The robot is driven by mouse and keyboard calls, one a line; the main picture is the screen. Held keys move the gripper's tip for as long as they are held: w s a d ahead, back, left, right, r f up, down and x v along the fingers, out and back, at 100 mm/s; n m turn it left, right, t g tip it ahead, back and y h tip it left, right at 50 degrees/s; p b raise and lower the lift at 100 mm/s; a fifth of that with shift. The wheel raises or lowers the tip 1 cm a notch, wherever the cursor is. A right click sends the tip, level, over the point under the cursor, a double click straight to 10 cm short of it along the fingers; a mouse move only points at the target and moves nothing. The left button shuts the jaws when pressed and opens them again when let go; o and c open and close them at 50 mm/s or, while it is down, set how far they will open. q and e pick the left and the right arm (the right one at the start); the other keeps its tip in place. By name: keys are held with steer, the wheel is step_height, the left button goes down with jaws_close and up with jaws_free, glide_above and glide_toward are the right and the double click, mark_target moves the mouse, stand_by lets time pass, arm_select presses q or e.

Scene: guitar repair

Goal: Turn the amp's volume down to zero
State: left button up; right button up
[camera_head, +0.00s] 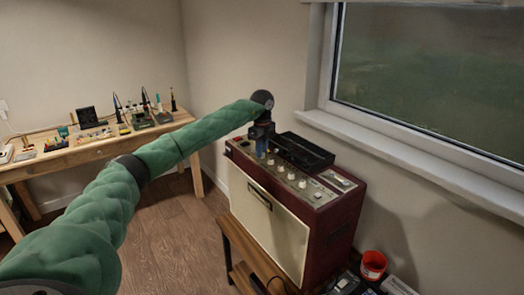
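The amp (331,220) is a maroon box with a cream front, standing on a wooden stand against the wall below the window. Its top has a control panel with several pale knobs (291,176) in a row. My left gripper (261,158) points down at the left end of this row, on or just above the panel. Its fingertips are small here and partly merge with the knobs, so I cannot tell whether they touch one or how far apart they are. The volume knob's label and setting are too small to read. My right gripper is out of view.
A black tray-like part (303,150) lies on the amp's top, close beside my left gripper. A red cup (373,265) stands right of the amp. A wooden workbench (85,153) with several tools stands at the back left. The window sill (420,165) runs behind the amp.

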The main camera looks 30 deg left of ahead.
arm_select(q)
steer(key=o, duration=0.3)
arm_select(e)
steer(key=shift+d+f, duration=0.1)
arm_select(q)
steer(key=shift+r, duration=0.1)
steer(key=shift+r, duration=0.3)
steer(key=shift+w+r+b, duration=0.1)
steer(key=shift+r+b, duration=0.4)
steer(key=shift+r, duration=0.45)
step_height(320, 180, up, 4)
steer(key=shift+f+b, duration=0.15)
steer(key=shift+b, duration=0.3)
steer(key=shift+r, duration=0.7)
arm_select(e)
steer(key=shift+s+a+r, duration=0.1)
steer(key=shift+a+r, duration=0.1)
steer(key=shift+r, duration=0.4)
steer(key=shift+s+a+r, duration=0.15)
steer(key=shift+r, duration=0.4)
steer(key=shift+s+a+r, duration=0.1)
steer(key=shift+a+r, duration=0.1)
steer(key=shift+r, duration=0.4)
